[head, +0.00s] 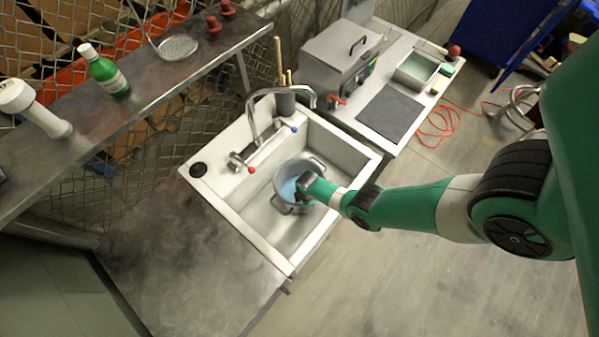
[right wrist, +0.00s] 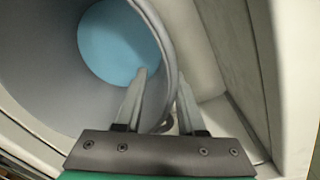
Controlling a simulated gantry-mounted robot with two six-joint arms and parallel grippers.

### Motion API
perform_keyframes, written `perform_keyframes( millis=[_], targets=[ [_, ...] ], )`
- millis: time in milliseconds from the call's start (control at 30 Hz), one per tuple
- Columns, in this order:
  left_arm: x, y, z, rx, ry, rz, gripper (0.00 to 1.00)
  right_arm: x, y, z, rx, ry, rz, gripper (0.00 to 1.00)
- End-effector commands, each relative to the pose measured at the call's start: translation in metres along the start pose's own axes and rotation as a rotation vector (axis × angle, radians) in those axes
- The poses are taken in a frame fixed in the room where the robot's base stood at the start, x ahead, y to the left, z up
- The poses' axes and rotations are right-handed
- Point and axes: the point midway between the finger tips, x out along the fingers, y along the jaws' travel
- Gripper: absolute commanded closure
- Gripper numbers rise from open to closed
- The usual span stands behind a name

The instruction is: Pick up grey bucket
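The grey bucket (head: 292,170) stands in the basin of the white sink (head: 262,232), with something light blue inside it. In the right wrist view the bucket (right wrist: 60,75) fills the left side, and its blue inside (right wrist: 118,42) shows. My right gripper (head: 303,184) is at the bucket's right rim. In the right wrist view its two fingers (right wrist: 163,88) are apart, one on the inner side of the wall and one on the outer side, with the rim between them. A firm hold does not show. My left gripper is not in view.
A faucet (head: 254,118) with red and blue knobs rises behind the bucket. The sink walls stand close around it. A steel table (head: 185,255) adjoins the sink at left, and a counter with a grey box (head: 338,60) stands at upper right. Open floor lies at lower right.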

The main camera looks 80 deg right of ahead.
Motion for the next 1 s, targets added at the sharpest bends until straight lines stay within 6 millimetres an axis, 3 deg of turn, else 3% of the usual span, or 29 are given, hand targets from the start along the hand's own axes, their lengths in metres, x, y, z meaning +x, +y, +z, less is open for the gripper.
perform_keyframes(
  millis=[33,267,533,800,1000],
  targets=[
    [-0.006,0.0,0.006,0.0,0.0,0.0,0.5,0.008,0.0,0.0,0.0,0.001,0.001,0.61],
    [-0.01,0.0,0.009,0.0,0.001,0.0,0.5,0.014,0.0,0.0,0.0,0.001,0.001,0.61],
    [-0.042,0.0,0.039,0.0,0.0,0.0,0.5,0.058,-0.003,0.002,0.0,0.001,0.001,0.61],
    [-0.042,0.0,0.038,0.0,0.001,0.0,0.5,0.057,-0.003,0.002,0.0,0.001,0.001,0.61],
    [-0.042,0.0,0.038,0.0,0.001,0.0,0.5,0.057,-0.003,0.002,0.0,0.001,0.001,0.96]
  ],
)
